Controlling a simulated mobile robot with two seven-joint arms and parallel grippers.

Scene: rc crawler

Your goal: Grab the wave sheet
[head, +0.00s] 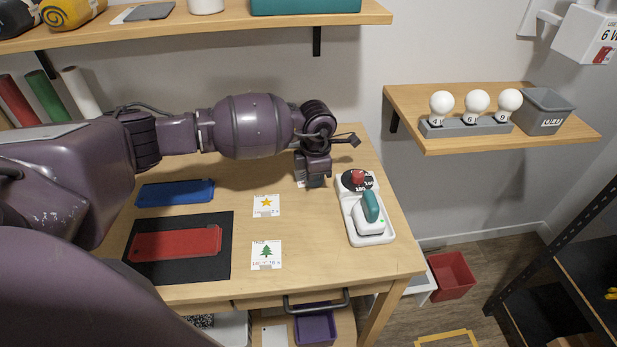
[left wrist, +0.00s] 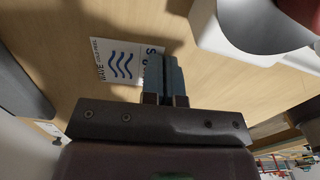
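The wave sheet (left wrist: 120,62) shows in the left wrist view as a white card with blue wavy lines and the word WAVE, lying on the wooden desk. My left gripper (head: 314,182) points down at the back right of the desk. In the left wrist view its fingers (left wrist: 164,62) are close together and cover the sheet's lower right edge. I cannot tell whether the sheet's edge is between them. My right gripper is not in view.
A star sheet (head: 266,203) and a tree sheet (head: 266,250) lie mid-desk. A white device (head: 372,238) with a red knob and teal handle stands right of my left gripper. A blue plate (head: 175,193) and a red plate (head: 176,242) on a black mat (head: 222,262) lie left.

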